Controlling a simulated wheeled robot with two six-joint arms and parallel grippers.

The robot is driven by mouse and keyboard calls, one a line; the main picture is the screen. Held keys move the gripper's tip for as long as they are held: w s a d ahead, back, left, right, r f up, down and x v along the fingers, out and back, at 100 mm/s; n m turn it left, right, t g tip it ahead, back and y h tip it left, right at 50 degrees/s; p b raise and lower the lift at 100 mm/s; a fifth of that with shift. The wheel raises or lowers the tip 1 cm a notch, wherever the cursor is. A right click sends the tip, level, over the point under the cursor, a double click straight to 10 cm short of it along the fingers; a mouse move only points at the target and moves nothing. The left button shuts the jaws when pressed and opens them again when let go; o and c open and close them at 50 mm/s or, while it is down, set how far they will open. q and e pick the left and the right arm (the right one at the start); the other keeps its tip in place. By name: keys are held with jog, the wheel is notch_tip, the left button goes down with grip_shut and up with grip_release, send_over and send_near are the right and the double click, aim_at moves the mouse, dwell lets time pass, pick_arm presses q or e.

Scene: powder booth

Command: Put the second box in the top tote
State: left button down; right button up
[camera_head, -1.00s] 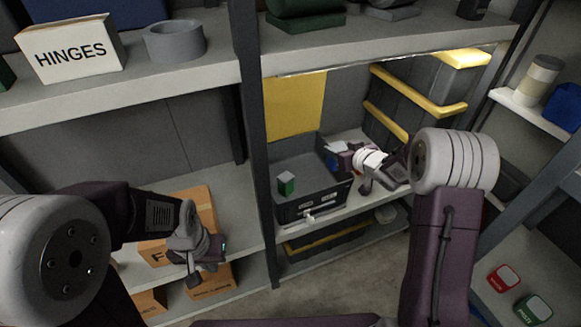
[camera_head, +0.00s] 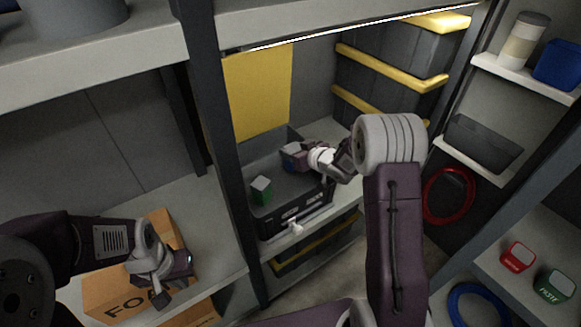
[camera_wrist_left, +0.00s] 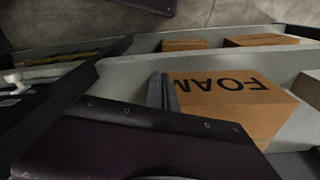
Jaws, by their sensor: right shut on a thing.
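The top tote (camera_head: 322,197) is a dark grey open bin on the shelf in the middle of the head view. A small green box with a pale top (camera_head: 262,191) is inside it, near its left end. My right gripper (camera_head: 287,160) is over the back part of the tote, shut on a small blue box (camera_head: 288,167) that is mostly hidden by the gripper. I cannot tell whether the blue box touches the tote floor. My left gripper (camera_head: 180,277) is in front of the FOAM carton (camera_head: 103,291); its finger opening is unclear.
A lower tote with a yellow edge (camera_head: 318,243) sits beneath. The FOAM carton also shows in the left wrist view (camera_wrist_left: 235,104). A dark upright post (camera_head: 225,150) separates the bays. Red (camera_head: 518,257) and green (camera_head: 555,286) items lie on the right shelf.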

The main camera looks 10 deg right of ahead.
notch_tip(320, 180, down, 5)
jog(key=b, duration=0.3)
jog(key=shift+r, duration=0.2)
jog(key=shift+f, duration=0.15)
jog(key=o, duration=1.5)
jog(key=shift+c, duration=0.2)
